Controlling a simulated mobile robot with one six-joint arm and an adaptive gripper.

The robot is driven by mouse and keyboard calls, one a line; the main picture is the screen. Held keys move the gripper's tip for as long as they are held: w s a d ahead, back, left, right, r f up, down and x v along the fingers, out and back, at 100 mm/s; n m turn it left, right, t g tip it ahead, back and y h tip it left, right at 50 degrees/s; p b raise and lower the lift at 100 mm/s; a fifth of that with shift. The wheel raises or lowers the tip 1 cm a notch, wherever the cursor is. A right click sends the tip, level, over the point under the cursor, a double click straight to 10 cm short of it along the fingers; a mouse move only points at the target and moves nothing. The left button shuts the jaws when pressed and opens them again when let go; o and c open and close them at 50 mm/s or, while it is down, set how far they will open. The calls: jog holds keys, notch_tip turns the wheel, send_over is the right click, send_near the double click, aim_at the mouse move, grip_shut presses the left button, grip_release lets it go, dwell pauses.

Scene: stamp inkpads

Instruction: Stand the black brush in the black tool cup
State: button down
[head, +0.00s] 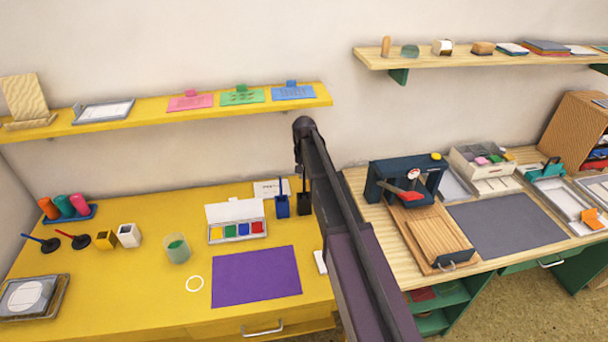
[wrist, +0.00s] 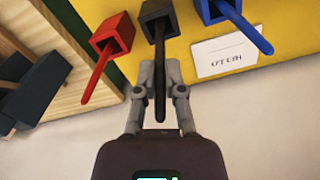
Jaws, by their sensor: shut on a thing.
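The black tool cup (wrist: 158,20) stands between a red cup and a blue cup in the wrist view. The black brush (wrist: 159,85) stands with its lower end inside that cup and its handle pointing towards my wrist. My gripper (wrist: 160,78) has one finger on each side of the handle and is shut on it. In the head view the black cup (head: 304,204) stands at the back right of the yellow table, beside my arm. The gripper's fingers are hard to make out there. The brush's lower end is hidden inside the cup.
A blue cup (wrist: 215,8) with a blue brush and a red cup (wrist: 112,34) with a red brush stand close on either side. A white label card (wrist: 225,54) lies by the blue cup. An ink box (head: 236,230) and purple mat (head: 256,276) lie to the left.

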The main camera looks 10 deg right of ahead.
jog(key=shift+f, duration=0.15)
jog(key=c, duration=0.7)
grip_release()
jog(key=shift+o, duration=0.2)
jog(key=shift+r, duration=0.25)
